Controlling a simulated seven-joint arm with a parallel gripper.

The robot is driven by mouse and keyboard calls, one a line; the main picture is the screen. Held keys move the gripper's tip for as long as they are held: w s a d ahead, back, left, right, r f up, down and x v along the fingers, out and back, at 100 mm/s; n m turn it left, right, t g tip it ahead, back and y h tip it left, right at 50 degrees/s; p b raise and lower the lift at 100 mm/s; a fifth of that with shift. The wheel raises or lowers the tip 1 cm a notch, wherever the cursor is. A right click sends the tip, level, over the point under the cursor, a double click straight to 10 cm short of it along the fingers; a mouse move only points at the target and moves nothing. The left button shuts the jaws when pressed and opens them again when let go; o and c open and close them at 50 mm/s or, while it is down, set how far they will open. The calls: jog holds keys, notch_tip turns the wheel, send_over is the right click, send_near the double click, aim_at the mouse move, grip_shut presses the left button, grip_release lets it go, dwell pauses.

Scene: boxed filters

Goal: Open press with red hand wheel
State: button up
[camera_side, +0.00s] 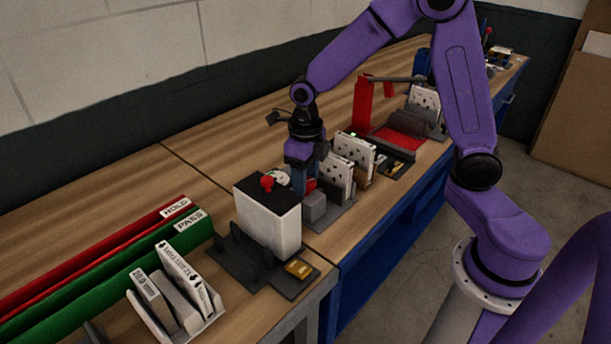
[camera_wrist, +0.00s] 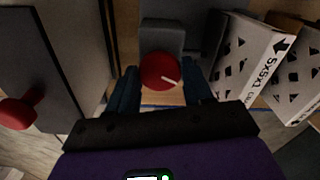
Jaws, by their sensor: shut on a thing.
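The red hand wheel (camera_wrist: 160,70) faces up in the middle of the wrist view, with a pale mark on its rim. It sits at the grey block of the press (camera_wrist: 162,35). In the side view the wheel (camera_side: 310,185) is mostly hidden by my gripper (camera_side: 305,182), beside the grey press block (camera_side: 314,208). My gripper's blue fingers stand on both sides of the wheel, and my gripper (camera_wrist: 160,85) is shut on it. Whether the press is open or closed I cannot tell.
A white box with a black top and red knob (camera_side: 268,215) stands close left of my gripper. Patterned filter boxes (camera_side: 340,178) stand close right. A green PASS rail (camera_side: 110,270) and red HOLD rail (camera_side: 90,252) lie at left.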

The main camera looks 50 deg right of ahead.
dwell(0.4)
jog(key=o, duration=1)
jog(key=shift+o, duration=0.2)
notch_tip(320, 180, up, 17)
jog(key=shift+r, duration=0.2)
